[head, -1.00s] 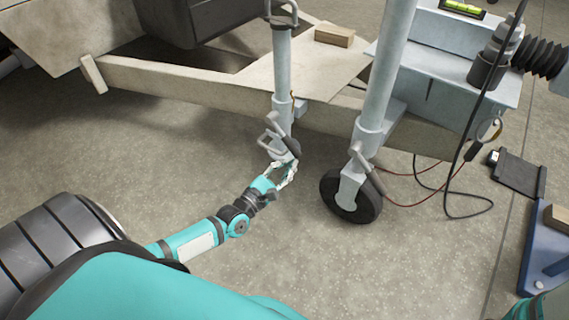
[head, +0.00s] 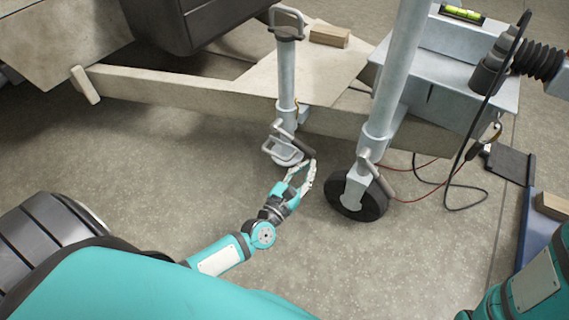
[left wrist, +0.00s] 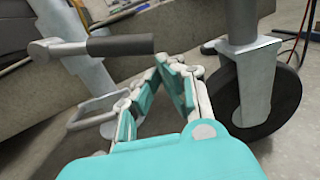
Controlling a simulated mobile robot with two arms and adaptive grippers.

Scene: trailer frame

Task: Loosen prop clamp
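The prop stand (head: 287,85) is a grey upright tube on the trailer frame, with a loop handle on top. Its clamp lever (head: 296,141) has a dark grip and slants down to the right near the tube's lower end. In the left wrist view the lever's dark grip (left wrist: 120,45) points right, above and left of the fingertips. My left gripper (head: 302,174) is just below the lever's end, with a gap between its fingers and nothing visible between them. It also shows in the left wrist view (left wrist: 172,66). My right gripper is out of view.
The jockey wheel (head: 357,197) stands close to the right of my left gripper, with its own clamp lever (head: 377,176). Red and black cables lie further right. The trailer beam (head: 180,95) runs behind. The floor in front is clear.

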